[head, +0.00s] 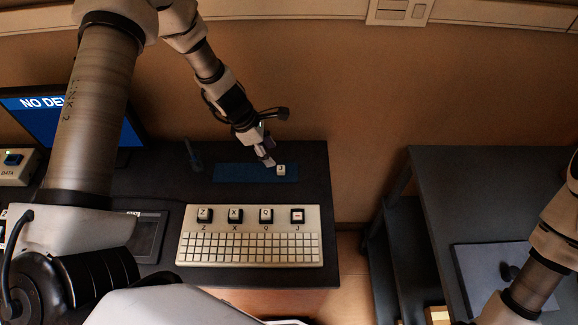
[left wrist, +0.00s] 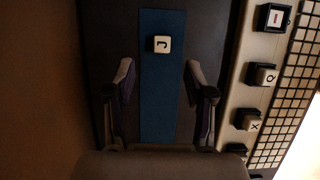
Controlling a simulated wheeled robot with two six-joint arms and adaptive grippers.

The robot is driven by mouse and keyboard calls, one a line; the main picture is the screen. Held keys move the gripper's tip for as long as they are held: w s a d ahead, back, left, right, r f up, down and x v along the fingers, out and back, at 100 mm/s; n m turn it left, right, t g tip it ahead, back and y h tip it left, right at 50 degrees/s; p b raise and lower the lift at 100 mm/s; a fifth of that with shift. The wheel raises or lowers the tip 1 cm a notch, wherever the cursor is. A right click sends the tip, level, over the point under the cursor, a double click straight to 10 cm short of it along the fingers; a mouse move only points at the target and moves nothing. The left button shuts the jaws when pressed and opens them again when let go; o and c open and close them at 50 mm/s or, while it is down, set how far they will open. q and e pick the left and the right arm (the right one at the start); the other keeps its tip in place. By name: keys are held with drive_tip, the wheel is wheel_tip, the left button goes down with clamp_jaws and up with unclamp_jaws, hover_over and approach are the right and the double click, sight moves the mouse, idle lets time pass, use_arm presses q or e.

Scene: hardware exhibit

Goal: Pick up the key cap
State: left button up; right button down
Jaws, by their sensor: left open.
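The key cap (head: 281,170) is a small white block that lies on a blue mat (head: 235,173) towards the back of the dark desk. In the left wrist view the key cap (left wrist: 161,44) shows a black letter J, turned sideways, on the blue mat (left wrist: 160,105). My left gripper (head: 268,156) is just left of the key cap in the head view. In the left wrist view my left gripper (left wrist: 158,72) is open and empty, with its fingers apart on both sides of the mat and the key cap beyond the fingertips. My right gripper is not in view.
A cream keyboard panel (head: 250,253) stands in front of the mat, with key caps Z, X and Q and a dark socket with a dash at J. A monitor (head: 60,112) stands at the left. A second dark table (head: 450,185) is at the right, across a gap.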

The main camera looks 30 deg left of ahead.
sight(281, 167)
use_arm(q)
drive_tip(key=shift+s+d+f+b, duration=0.1)
drive_tip(key=shift+d+f+b, duration=0.15)
drive_tip(key=shift+f, duration=0.4)
drive_tip(key=shift+s+d+f+b, duration=0.1)
drive_tip(key=shift+d+f, duration=0.2)
drive_tip(key=shift+f, duration=0.3)
drive_tip(key=x, duration=0.5)
drive_tip(key=shift+w, duration=0.4)
drive_tip(key=shift+s+a+r, duration=0.1)
drive_tip(key=shift+s+r, duration=0.05)
drive_tip(key=c, duration=0.8)
